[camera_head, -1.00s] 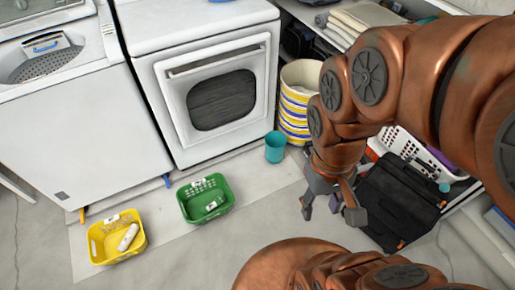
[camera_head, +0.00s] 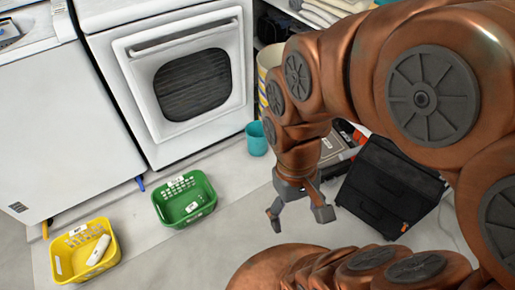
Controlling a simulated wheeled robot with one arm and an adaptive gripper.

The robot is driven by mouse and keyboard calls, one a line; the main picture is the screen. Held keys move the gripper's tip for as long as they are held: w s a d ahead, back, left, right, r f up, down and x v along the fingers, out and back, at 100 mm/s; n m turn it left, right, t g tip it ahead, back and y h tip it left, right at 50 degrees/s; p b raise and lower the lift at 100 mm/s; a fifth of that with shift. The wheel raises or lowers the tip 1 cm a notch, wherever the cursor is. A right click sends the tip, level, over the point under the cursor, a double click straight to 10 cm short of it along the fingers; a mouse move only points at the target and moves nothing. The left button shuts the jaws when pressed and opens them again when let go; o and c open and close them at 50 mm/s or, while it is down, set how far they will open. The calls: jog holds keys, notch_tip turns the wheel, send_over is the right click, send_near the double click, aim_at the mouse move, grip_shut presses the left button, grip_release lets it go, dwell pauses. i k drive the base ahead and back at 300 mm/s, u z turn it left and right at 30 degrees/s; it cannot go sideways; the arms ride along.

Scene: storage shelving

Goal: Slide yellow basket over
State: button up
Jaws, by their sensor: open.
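The yellow basket (camera_head: 63,267) sits on the floor at the lower left, in front of the white machine on the left. A white bottle-like item (camera_head: 98,250) lies tilted inside it. My gripper (camera_head: 300,219) is open and empty, pointing down over the floor in the middle right. It is well to the right of the yellow basket and apart from it. The green basket (camera_head: 187,214) stands between them.
A teal cup (camera_head: 256,139) stands by the white front-door appliance (camera_head: 178,80). A black case (camera_head: 388,190) lies right of my gripper. The green basket blocks part of the space right of the yellow one. Grey floor in front of the baskets is clear.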

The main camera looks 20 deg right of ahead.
aim_at(74, 268)
jog(key=u, duration=2.15)
jog(key=i, duration=0.9)
jog(key=u, duration=0.65)
